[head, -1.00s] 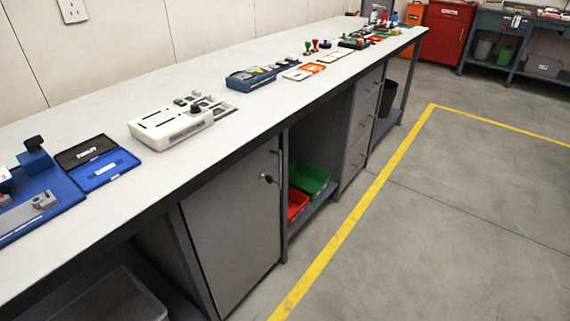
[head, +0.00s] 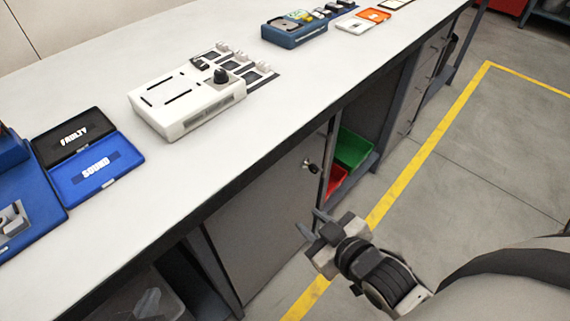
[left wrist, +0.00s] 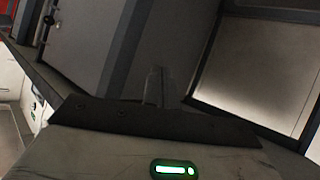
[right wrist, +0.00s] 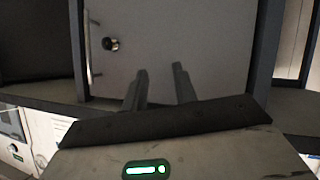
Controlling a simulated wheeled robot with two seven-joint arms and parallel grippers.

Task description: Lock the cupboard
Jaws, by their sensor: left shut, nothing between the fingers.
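The cupboard's grey door (head: 265,215) is under the bench and looks closed. A dark round lock (head: 308,166) with what looks like a small key sits near its upper right edge. In the right wrist view the door (right wrist: 190,30) fills the middle, with the lock (right wrist: 111,43) at upper left beside a pale upright bar handle (right wrist: 92,50). My right gripper (head: 310,222) is open and empty in front of the door, below the lock and apart from it. Its fingers show in the right wrist view (right wrist: 160,70). My left gripper (left wrist: 155,72) is shut and empty, outside the head view.
The bench top (head: 150,230) overhangs the door. On it stand a white device (head: 185,100), a blue device (head: 293,32) and a blue-black case (head: 95,170). An open bay right of the door holds a green bin (head: 353,148) and a red bin (head: 335,180). The floor in front is clear.

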